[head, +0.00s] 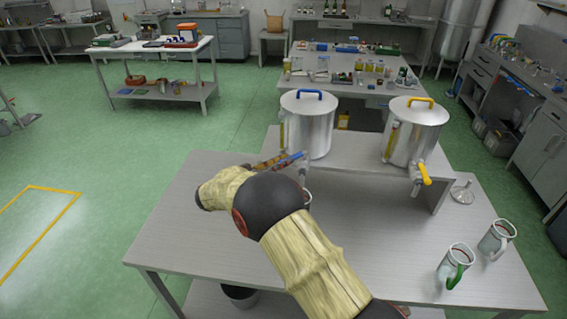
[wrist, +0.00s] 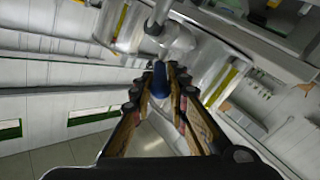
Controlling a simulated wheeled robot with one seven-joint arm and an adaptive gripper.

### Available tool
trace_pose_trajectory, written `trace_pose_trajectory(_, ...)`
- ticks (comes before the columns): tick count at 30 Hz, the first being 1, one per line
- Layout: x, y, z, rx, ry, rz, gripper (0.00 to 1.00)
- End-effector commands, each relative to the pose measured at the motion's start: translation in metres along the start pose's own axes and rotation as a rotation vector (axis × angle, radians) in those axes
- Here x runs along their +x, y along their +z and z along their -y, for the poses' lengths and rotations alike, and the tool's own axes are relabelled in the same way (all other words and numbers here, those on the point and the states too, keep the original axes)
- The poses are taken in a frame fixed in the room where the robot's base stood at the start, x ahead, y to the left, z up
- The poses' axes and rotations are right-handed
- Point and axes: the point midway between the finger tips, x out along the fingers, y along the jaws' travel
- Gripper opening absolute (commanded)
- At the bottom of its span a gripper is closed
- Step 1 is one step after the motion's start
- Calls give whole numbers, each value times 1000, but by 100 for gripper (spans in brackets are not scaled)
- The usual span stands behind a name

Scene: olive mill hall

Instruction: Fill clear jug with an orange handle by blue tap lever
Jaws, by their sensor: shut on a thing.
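The left steel tank (head: 307,124) has a blue lid handle and a tap with a blue lever (head: 290,160). My gripper (head: 270,163) is at that lever. In the wrist view the blue lever (wrist: 160,82) lies between the two fingers of my gripper (wrist: 160,72), which are shut on it. The metal tap body (wrist: 172,40) is just beyond the fingertips. A small part of a vessel (head: 308,197) shows below this tap, mostly behind my arm. I cannot see an orange handle or its contents.
A second tank (head: 415,132) with a yellow tap lever (head: 424,174) stands to the right on the same raised shelf (head: 350,160). A green-handled jug (head: 453,266) and a pale-handled jug (head: 496,238) stand at the table's right. The table's left front is clear. A dark bucket (head: 240,295) is below.

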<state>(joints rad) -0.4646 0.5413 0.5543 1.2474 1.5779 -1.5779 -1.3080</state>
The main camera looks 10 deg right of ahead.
Motion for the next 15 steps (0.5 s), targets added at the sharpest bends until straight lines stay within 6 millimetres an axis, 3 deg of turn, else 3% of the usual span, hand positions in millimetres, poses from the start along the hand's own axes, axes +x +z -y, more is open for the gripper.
trace_pose_trajectory(1, 0, 0, 1, 0, -2, -1, 0)
trace_pose_trajectory(2, 0, 0, 1, 0, -2, -1, 18)
trace_pose_trajectory(3, 0, 0, 1, 0, -2, -1, 20)
trace_pose_trajectory(9, 0, 0, 0, 0, -1, -1, 31)
trace_pose_trajectory(15, 0, 0, 0, 0, -1, -1, 32)
